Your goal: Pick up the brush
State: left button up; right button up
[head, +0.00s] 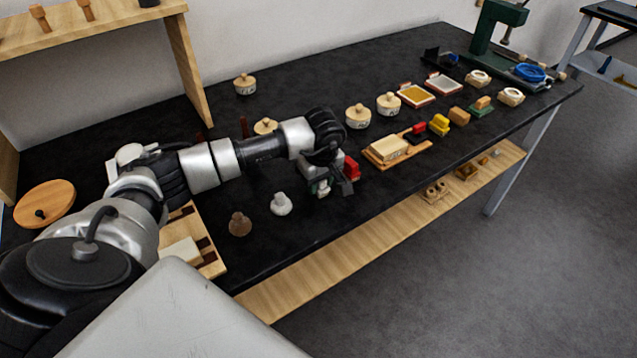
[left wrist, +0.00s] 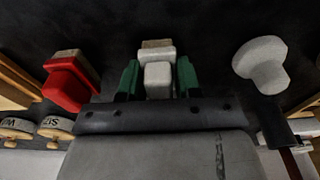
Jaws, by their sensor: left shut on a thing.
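My left gripper (head: 322,188) is low over the black table, near its front edge. In the left wrist view, its green fingers (left wrist: 159,78) are shut on a small brush-like piece (left wrist: 158,72) with a pale grey block and a tan end. I take this piece to be the brush. In the head view the gripper mostly hides it, and I cannot tell whether it touches the table. My right gripper is not in view.
A red block with a tan part (head: 351,168) is close beside the gripper; a grey knob (head: 281,205) and a brown knob (head: 240,224) stand on its other side. A wooden tray (head: 412,157) and round lidded pots (head: 358,116) stand farther right.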

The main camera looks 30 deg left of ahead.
pick_arm(q)
jog(key=shift+r, duration=0.6)
notch_tip(320, 180, up, 3)
jog(key=shift+w+f+b, duration=0.1)
jog(key=shift+f+b, duration=0.05)
jog(key=shift+b, duration=0.4)
jog(key=w+d+r+b, duration=0.2)
jog(key=d+r, duration=0.5)
jog(key=d, duration=0.4)
jog(key=shift+w+d, duration=0.2)
jog(key=shift+w, duration=0.1)
jog(key=shift+r, duration=0.1)
jog(key=shift+o, duration=1.3)
jog(key=shift+c, duration=0.9)
